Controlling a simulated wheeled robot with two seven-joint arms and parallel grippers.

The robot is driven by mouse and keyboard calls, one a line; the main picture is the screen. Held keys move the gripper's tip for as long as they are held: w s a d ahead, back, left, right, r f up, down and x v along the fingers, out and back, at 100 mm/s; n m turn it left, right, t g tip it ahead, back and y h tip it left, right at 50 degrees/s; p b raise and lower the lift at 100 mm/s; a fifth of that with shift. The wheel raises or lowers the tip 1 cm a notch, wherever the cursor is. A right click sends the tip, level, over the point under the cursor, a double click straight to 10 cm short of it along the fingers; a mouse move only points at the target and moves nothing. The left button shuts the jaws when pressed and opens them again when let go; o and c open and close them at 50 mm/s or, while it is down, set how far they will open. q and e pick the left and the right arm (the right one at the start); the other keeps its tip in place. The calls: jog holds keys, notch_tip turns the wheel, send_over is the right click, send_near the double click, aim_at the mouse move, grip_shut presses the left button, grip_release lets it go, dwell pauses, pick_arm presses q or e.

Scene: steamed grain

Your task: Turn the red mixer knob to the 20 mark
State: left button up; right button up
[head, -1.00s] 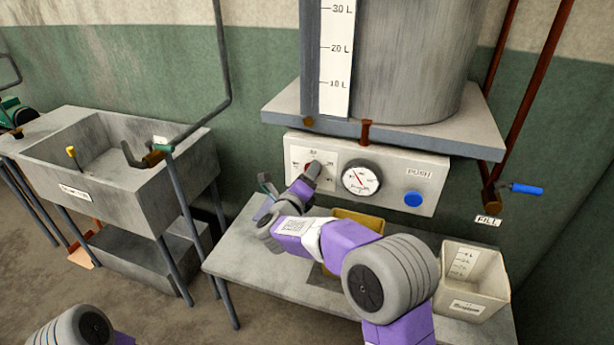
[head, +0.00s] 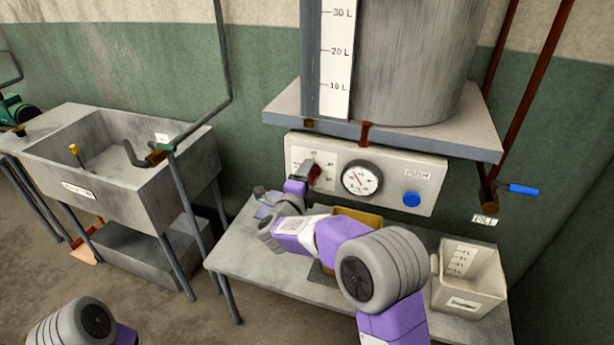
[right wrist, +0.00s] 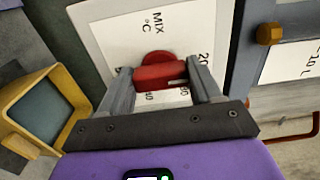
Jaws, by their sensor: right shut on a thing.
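The red mixer knob (head: 315,173) sits on a white dial plate (head: 299,158) at the left of the control panel. In the right wrist view the knob (right wrist: 158,72) lies between the two fingers of my right gripper (right wrist: 160,82), which is shut on it. A short pale mark shows on the knob's right part there. The dial plate (right wrist: 110,35) reads "MIX °C", with a "20" beside the right finger; other numbers are partly hidden by the knob and fingers. In the head view my right gripper (head: 308,178) partly covers the knob. My left gripper is out of view.
Right of the knob are a round gauge (head: 362,179) and a blue push button (head: 412,199). A yellow-brown container (head: 357,217) and a white measuring bin (head: 470,280) stand on the grey table (head: 260,275) below. A stone sink (head: 130,170) is at left.

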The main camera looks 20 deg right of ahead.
jog(key=shift+r, duration=0.15)
jog(key=o, duration=0.9)
jog(key=shift+c, duration=0.2)
jog(key=shift+o, duration=1)
jog(key=shift+w+d, duration=0.1)
jog(key=v, duration=0.7)
jog(key=shift+s+a+p, duration=0.2)
jog(key=shift+s+p, duration=0.1)
